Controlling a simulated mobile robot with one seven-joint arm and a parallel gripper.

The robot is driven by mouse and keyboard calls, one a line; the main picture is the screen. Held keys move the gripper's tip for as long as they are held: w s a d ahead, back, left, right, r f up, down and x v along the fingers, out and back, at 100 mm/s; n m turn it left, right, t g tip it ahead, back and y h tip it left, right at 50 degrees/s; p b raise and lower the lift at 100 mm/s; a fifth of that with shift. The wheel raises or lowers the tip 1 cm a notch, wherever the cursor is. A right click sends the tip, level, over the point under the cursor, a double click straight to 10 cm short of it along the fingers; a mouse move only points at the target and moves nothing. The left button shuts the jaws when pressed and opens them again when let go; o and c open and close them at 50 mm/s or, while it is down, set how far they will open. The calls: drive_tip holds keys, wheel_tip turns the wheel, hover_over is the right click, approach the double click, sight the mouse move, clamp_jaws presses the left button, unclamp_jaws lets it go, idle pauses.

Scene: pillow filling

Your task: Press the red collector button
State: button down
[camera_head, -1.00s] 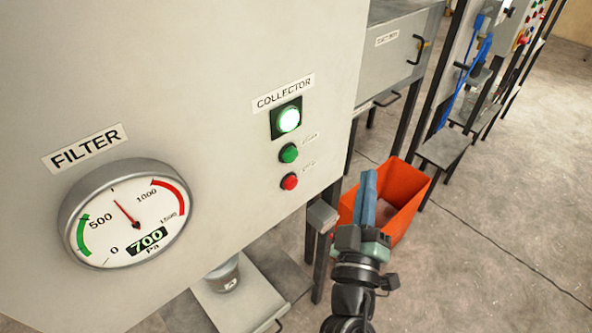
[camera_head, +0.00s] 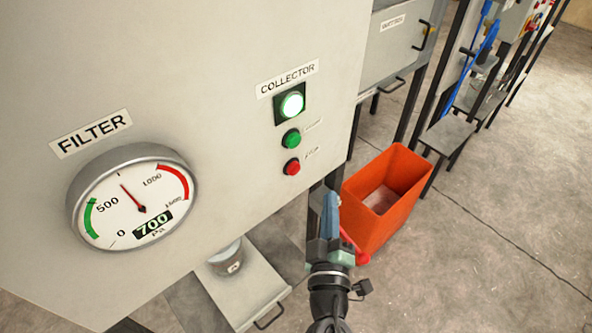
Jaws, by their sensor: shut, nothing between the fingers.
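The red collector button (camera_head: 292,167) is a small round knob on the grey cabinet front. It sits below the green button (camera_head: 291,138) and the lit green lamp (camera_head: 291,103), under the COLLECTOR label (camera_head: 288,78). My gripper (camera_head: 331,196) is shut and empty, with blue fingers pointing up in the picture. It is below and to the right of the red button, apart from it in the picture. The gap in depth between fingertips and button is hard to judge.
A FILTER gauge (camera_head: 133,197) reading 700 Pa protrudes from the cabinet at left. An orange bin (camera_head: 372,232) stands on the floor just right of my gripper. A low tray (camera_head: 240,290) with a small container lies below the cabinet. Open floor is at right.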

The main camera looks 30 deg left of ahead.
sight(300, 166)
drive_tip(key=w+a+b, duration=0.1)
drive_tip(key=w+a, duration=0.1)
drive_tip(key=a, duration=0.4)
drive_tip(key=shift+w+a, duration=0.2)
drive_tip(key=shift+a, duration=0.05)
idle(1.8)
drive_tip(key=shift+w+a, duration=0.15)
drive_tip(key=shift+a, duration=0.25)
drive_tip(key=shift+w+a+b, duration=0.15)
drive_tip(key=shift+a+b, duration=0.15)
drive_tip(key=shift+a, duration=0.2)
idle(0.9)
drive_tip(key=shift+d, duration=0.1)
drive_tip(key=shift+s+d+p, duration=0.35)
drive_tip(key=shift+d, duration=0.45)
drive_tip(key=shift+d, duration=0.1)
drive_tip(key=d, duration=0.1)
drive_tip(key=s+d+p, duration=0.1)
drive_tip(key=d, duration=0.2)
drive_tip(key=shift+s+d+p, duration=0.25)
drive_tip(key=shift+s+p, duration=0.1)
drive_tip(key=shift+p, duration=0.05)
